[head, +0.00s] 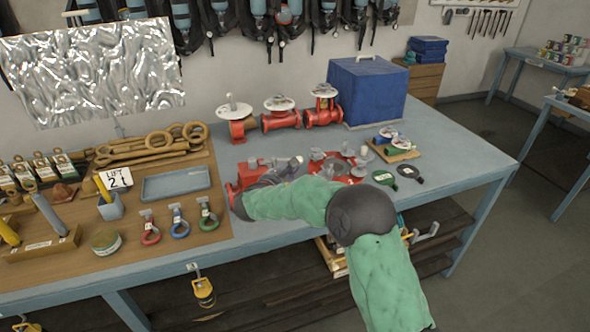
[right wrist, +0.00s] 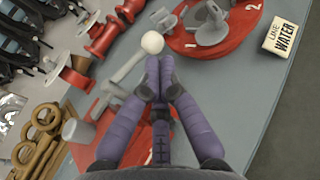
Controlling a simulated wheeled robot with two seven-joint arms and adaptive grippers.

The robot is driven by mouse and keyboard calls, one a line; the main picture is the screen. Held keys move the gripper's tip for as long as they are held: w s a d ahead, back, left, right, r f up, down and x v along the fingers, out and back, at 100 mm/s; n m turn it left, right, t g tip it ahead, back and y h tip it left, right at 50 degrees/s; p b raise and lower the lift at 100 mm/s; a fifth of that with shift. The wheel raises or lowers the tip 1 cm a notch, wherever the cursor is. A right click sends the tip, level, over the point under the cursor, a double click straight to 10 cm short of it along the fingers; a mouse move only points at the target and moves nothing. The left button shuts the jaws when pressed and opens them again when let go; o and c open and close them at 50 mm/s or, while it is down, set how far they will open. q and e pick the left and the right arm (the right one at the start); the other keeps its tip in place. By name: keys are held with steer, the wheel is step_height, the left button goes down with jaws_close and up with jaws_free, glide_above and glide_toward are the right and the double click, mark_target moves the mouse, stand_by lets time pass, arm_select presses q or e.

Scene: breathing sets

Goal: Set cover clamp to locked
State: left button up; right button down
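The cover clamp seems to be the grey lever (right wrist: 125,75) with a white ball knob (right wrist: 152,42), on a red base (right wrist: 90,145) in the right wrist view. In the head view the pale knob (head: 298,159) shows just above my right arm, with part of a red base (head: 250,168) to its left. My right gripper (right wrist: 160,62) has its purple fingers together, with the tips close beside the knob and lever. I see nothing between them; contact is unclear. My right arm hides much of the clamp in the head view. My left gripper is out of view.
A round red fixture (right wrist: 235,35) with grey clamps sits beside the knob. Red valves (head: 280,116) and a blue box (head: 367,90) stand behind. A wooden board (head: 190,230) with shackles and rings lies left. The table's right end (head: 460,155) is clear.

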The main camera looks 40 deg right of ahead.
steer(key=s+d+p+v, duration=0.1)
steer(key=s+v, duration=0.1)
steer(key=v, duration=0.7)
steer(key=shift+a, duration=0.3)
steer(key=shift+s+r, duration=0.1)
steer(key=shift+s, duration=0.05)
